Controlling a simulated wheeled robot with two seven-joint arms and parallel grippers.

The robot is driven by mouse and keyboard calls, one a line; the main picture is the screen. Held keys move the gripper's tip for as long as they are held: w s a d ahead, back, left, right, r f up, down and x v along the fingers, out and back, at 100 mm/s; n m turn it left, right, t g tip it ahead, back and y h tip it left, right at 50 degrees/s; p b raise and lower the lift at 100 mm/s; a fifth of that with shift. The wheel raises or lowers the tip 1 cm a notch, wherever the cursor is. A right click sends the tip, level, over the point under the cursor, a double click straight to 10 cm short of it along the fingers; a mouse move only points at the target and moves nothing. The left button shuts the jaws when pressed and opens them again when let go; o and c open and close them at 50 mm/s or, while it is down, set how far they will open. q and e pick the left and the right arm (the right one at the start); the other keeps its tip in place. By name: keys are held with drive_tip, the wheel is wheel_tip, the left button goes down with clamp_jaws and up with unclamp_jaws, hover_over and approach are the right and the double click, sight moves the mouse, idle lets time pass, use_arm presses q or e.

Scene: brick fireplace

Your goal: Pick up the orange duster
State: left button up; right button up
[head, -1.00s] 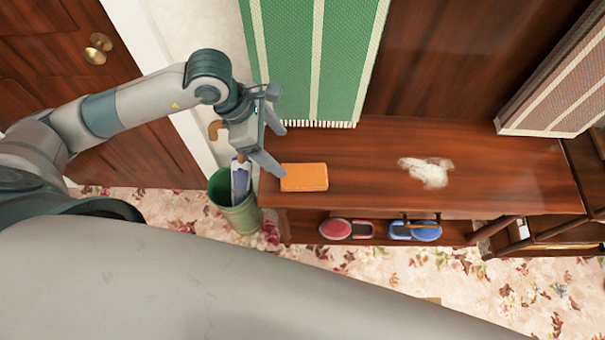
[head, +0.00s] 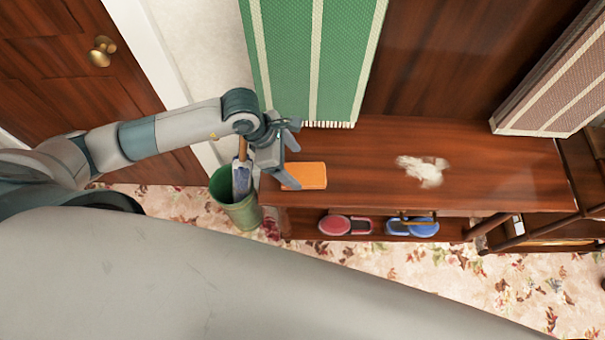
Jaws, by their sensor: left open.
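The orange duster (head: 308,175) is a flat rectangular block lying near the left end of the brown wooden bench top (head: 480,185). My left gripper (head: 294,162) is open at the duster's left end, with one finger reaching over or beside its near left corner and the other beyond it toward the back. I cannot tell whether the fingers touch the duster. The gripper hides part of its left edge. My right gripper is not in view.
A whitish dust patch (head: 422,171) lies on the bench top. Red shoes (head: 336,225) and blue shoes (head: 424,228) sit on the lower shelf. A green bin (head: 238,212) with an umbrella stands left of the bench. A green striped cloth (head: 315,60) hangs behind.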

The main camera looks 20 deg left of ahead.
sight(301, 174)
use_arm(q)
drive_tip(key=shift+d+f+p, duration=0.3)
drive_tip(key=shift+f+p, duration=0.15)
drive_tip(key=shift+p, duration=0.1)
drive_tip(key=x, duration=0.1)
drive_tip(key=p+x, duration=0.1)
drive_tip(key=x, duration=0.1)
drive_tip(key=shift+s, duration=0.2)
drive_tip(key=shift+d+f, duration=0.15)
drive_tip(key=shift+f, duration=0.4)
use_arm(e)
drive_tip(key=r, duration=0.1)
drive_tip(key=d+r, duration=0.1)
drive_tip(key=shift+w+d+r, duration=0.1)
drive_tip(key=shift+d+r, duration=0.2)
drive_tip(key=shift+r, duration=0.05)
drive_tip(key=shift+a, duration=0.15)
use_arm(q)
drive_tip(key=c, duration=1.1)
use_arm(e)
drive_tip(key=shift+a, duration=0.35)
